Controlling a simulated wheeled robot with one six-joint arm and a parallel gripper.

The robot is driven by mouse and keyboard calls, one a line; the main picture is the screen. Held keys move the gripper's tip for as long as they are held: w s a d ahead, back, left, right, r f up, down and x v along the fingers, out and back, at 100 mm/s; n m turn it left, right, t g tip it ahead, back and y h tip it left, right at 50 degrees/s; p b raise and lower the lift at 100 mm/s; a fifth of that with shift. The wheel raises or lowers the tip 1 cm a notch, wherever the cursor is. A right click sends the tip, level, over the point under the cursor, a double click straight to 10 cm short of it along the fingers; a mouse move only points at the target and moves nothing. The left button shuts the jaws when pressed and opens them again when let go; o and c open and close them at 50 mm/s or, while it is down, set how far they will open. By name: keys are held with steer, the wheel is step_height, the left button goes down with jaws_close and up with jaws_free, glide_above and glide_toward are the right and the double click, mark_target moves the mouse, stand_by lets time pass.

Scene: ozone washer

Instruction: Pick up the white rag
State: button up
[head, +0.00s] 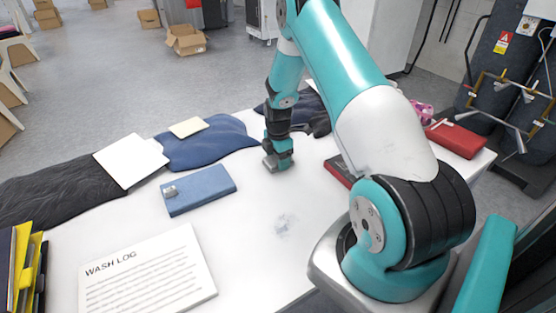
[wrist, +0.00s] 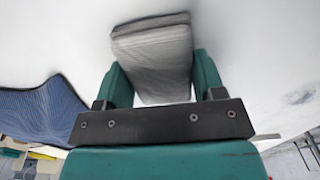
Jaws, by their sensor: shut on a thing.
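The white rag (wrist: 155,60) is a folded, grey-white cloth. It sits between the two teal fingers of my gripper (wrist: 161,82) in the wrist view, with a finger against each side. In the head view my gripper (head: 279,157) points down over the middle of the white table. Only a small greyish part of the rag (head: 269,163) shows there at the fingertips, low at the tabletop. I cannot tell whether the rag touches the table.
The white table (head: 250,235) has clear space in front of my gripper. A blue folded item (head: 198,190), dark blue cloth (head: 225,140) and white square (head: 131,160) lie left. A wash log sheet (head: 145,275) is at front. A red case (head: 455,138) sits right.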

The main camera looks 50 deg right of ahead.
step_height(320, 180, up, 20)
steer(key=b, duration=0.1)
